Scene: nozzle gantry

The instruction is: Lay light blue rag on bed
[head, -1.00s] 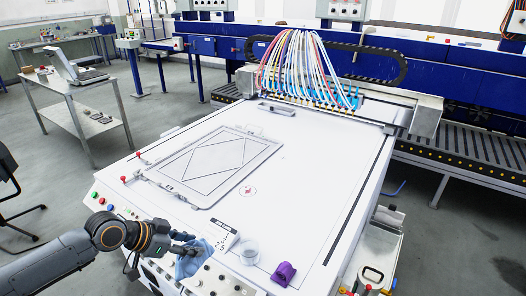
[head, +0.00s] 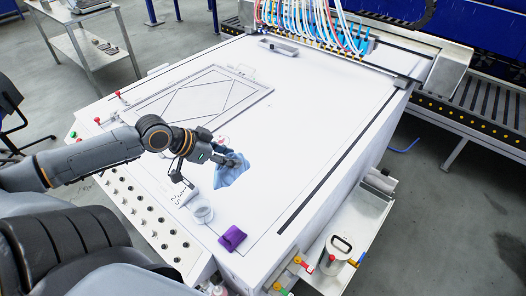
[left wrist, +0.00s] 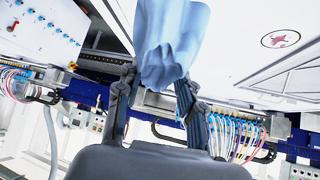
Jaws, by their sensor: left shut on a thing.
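My left gripper (head: 232,159) is shut on the light blue rag (head: 231,174) and holds it over the white bed (head: 300,140) of the machine. The rag hangs down in loose folds; whether its lower edge touches the bed I cannot tell. In the left wrist view the rag (left wrist: 172,40) is pinched between the two fingers (left wrist: 155,90). My right gripper is not in view.
A clear round dish (head: 202,214) and a purple cloth (head: 232,238) lie near the bed's front edge. A framed plate (head: 190,98) lies at the left. Colored hoses (head: 300,18) hang at the back. The bed's right part is clear.

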